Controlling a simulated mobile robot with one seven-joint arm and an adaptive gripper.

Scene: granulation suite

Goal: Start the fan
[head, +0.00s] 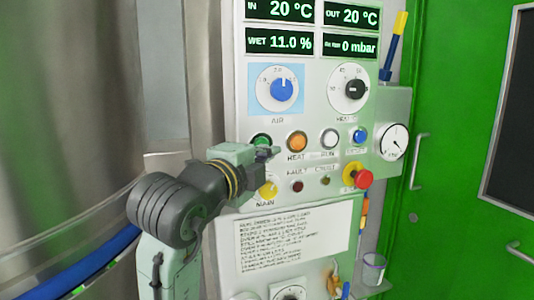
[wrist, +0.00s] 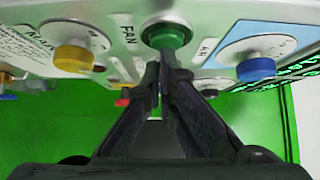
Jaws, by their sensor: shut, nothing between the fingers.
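The green fan button (head: 261,141) sits at the left end of the button row on the control panel (head: 310,175). In the wrist view the green button (wrist: 166,38) is at the top middle, in a pale ring, with the label FAN beside it. My gripper (head: 272,152) is at the panel just below the green button in the head view, partly covering that area. In the wrist view my gripper (wrist: 162,62) is shut and empty, its tips pointing at the button's lower edge. I cannot tell whether the tips touch it.
An orange heat button (head: 297,141), a white run button (head: 329,139) and a blue button (head: 360,136) continue the row. The yellow main knob (head: 268,189) is close below my gripper. A red emergency button (head: 363,179) sticks out right. The blue air knob (head: 282,90) is above.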

